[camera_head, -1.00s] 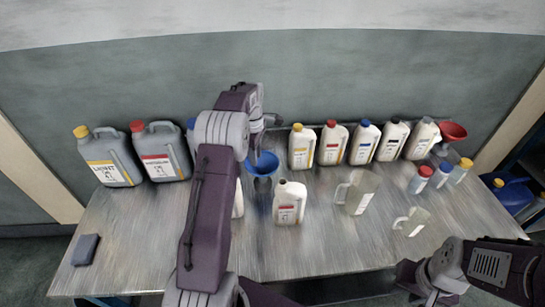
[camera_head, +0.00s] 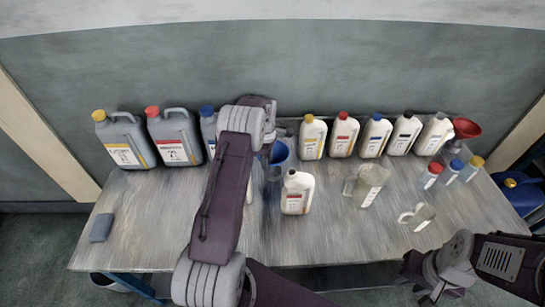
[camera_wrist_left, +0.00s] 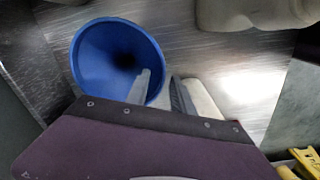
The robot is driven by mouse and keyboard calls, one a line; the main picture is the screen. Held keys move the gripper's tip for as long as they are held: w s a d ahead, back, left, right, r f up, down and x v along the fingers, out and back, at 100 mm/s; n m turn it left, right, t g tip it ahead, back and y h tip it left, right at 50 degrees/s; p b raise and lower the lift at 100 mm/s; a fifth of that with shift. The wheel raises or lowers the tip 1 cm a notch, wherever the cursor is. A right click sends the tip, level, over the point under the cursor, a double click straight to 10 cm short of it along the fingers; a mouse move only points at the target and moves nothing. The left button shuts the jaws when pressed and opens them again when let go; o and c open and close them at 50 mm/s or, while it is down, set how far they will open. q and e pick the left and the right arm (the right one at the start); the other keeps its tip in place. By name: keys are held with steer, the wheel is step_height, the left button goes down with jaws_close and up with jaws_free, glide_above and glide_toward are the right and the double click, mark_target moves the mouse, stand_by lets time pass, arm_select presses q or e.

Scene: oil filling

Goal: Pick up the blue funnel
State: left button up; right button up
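The blue funnel (camera_head: 281,152) stands at the back of the table, partly hidden behind my left arm in the head view. In the left wrist view the blue funnel (camera_wrist_left: 92,50) shows its round mouth close to my left gripper (camera_wrist_left: 160,82). One finger overlaps the inside of the mouth and the other is outside the rim. The fingers are apart with the rim between them; I see no clear grip. My right gripper (camera_head: 422,279) is low at the right, in front of the table. Its fingers are too small and dark to judge.
White bottles with coloured caps (camera_head: 341,137) stand right of the funnel, and one white bottle (camera_head: 297,195) stands in front. Grey jugs (camera_head: 174,140) are to the left. Clear jugs (camera_head: 368,184) and a red funnel (camera_head: 466,128) are right.

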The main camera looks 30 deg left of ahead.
arm_select(q)
steer(key=shift+s+r, duration=0.1)
jaws_close()
stand_by(1.2)
